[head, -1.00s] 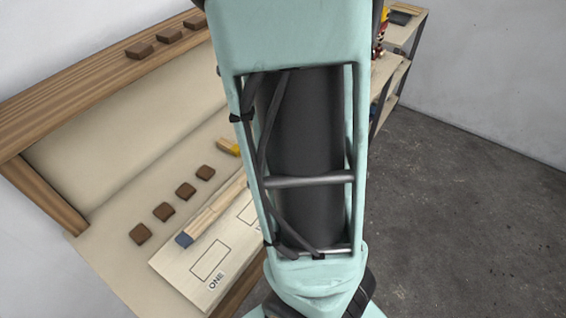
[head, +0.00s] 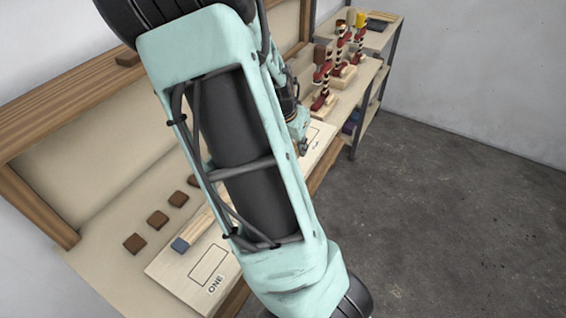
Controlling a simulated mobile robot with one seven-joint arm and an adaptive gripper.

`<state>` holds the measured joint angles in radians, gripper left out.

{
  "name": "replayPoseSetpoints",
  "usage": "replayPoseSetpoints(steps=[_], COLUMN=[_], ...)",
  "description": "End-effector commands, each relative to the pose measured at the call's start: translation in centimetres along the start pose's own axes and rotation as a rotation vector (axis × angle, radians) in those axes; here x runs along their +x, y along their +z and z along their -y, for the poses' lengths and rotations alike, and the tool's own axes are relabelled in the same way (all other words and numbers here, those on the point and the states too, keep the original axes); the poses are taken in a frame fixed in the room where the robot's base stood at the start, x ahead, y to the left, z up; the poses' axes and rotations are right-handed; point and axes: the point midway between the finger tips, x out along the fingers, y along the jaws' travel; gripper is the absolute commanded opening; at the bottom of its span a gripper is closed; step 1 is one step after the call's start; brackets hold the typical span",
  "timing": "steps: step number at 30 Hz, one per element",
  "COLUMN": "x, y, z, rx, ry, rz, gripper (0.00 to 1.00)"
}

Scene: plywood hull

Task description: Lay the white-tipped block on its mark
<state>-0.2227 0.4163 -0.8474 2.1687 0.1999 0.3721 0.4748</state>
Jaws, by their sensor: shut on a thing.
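My gripper (head: 303,146) is small and partly hidden behind my arm. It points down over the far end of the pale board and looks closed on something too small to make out. I cannot pick out a white tip in the head view. The board (head: 160,268) lies along the bench's front edge. An outlined rectangle labelled ONE (head: 209,265) is at its near end and is empty. Part of another outline (head: 318,134) shows at the far end, beside my gripper. My arm hides the board's middle. A blue-tipped wooden block (head: 181,244) lies along the board's back edge.
Several brown squares (head: 157,220) lie in a row behind the board. Red-and-white banded figures (head: 322,99) stand on wooden bases at the bench's far end. A shelf unit (head: 372,41) stands beyond. The floor at right is clear.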

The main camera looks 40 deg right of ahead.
Motion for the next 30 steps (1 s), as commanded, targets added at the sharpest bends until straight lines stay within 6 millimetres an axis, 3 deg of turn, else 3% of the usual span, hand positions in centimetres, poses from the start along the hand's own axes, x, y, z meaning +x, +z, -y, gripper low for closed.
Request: replayPoseSetpoints(steps=[3, 10, 17, 23, 30], x=[2.5, 4.9, 6.1, 8.7, 8.7], y=[0.5, 0.9, 1.2, 2.3, 2.3], z=[1.6, 3.9, 4.8, 4.7, 4.8], rx=[-0.001, -0.001, 0.0, 0.002, 0.001], ry=[0.005, 0.002, 0.001, 0.002, 0.0], rz=[0.003, 0.0, 0.001, 0.002, 0.0], gripper=[0.0, 0.0, 0.0, 0.0, 0.0])
